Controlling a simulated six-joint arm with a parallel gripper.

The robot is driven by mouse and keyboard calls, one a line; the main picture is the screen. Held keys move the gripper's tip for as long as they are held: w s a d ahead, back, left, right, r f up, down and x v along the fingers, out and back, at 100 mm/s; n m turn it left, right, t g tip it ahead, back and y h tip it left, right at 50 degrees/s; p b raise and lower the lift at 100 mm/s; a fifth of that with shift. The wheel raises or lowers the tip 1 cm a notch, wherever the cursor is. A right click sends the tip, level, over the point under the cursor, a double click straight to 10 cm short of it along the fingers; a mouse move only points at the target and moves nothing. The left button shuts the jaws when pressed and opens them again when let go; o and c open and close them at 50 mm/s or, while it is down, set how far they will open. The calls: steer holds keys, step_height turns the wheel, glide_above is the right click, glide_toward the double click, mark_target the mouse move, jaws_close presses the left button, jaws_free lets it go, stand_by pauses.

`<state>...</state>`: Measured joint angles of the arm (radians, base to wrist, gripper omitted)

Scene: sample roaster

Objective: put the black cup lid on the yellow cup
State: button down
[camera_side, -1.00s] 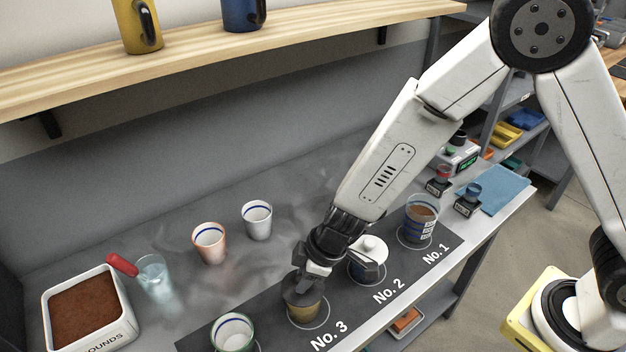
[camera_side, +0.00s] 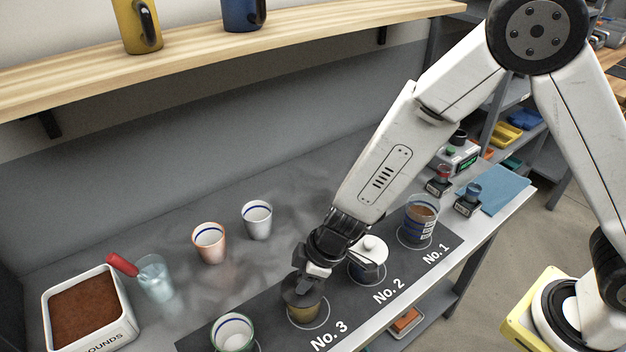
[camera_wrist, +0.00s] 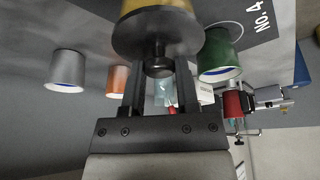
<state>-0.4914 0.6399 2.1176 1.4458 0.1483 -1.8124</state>
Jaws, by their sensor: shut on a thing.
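The yellow cup (camera_side: 304,314) stands upright on its ring on the dark mat at No. 3. The black cup lid (camera_side: 301,293) is at the cup's mouth, roughly level, with no clear gap between them. My gripper (camera_side: 313,270) is above the cup, its jaws shut on the lid's knob. In the wrist view the lid (camera_wrist: 165,37) shows as a dark disc against the yellow cup (camera_wrist: 150,7), with its knob between the fingers of my gripper (camera_wrist: 158,68). Whether the lid is fully seated I cannot tell.
A white-lidded cup (camera_side: 371,247) stands close right at No. 2. A green cup (camera_side: 233,333) is close left. A glass (camera_side: 154,277) and grounds bin (camera_side: 124,333) are further left.

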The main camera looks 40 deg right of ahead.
steer(key=shift+f, duration=0.15)
stand_by(0.4)
steer(key=shift+c, duration=1.4)
jaws_free()
steer(key=shift+s+d+r, duration=0.1)
steer(key=shift+r, duration=0.15)
steer(key=v, duration=0.7)
steer(key=shift+r, duration=0.15)
steer(key=shift+d, duration=0.1)
